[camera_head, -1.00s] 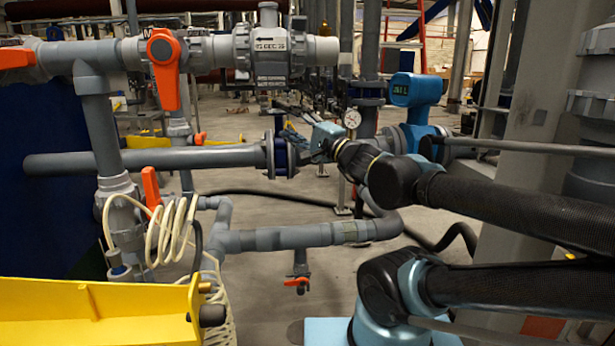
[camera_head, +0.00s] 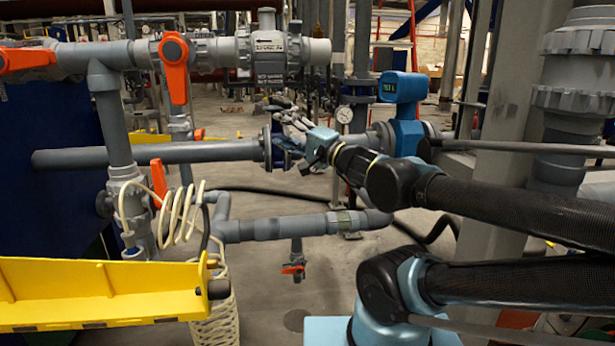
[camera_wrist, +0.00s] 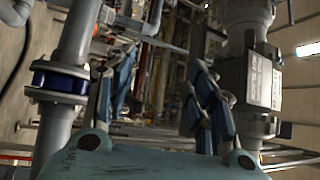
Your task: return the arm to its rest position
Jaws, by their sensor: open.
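My gripper (camera_head: 284,128) is at the end of my black and blue arm (camera_head: 480,205), which reaches in from the right of the head view. The fingers are spread and nothing shows between them. They appear in front of a dark blue flange on a grey horizontal pipe (camera_head: 190,154); whether they touch it cannot be told. In the wrist view the gripper (camera_wrist: 163,78) has its two blue-grey fingers apart, with blurred background between them. A grey pipe with a blue flange (camera_wrist: 60,82) is left of them, and a grey valve body (camera_wrist: 250,85) is right.
Orange-handled valves (camera_head: 174,68) sit on pipes at the left. A yellow beam (camera_head: 100,290) and a coiled cream hose (camera_head: 180,218) are at lower left. A blue instrument (camera_head: 403,88) and a gauge (camera_head: 344,115) stand beyond my arm. Bare floor (camera_head: 315,260) shows below the pipes.

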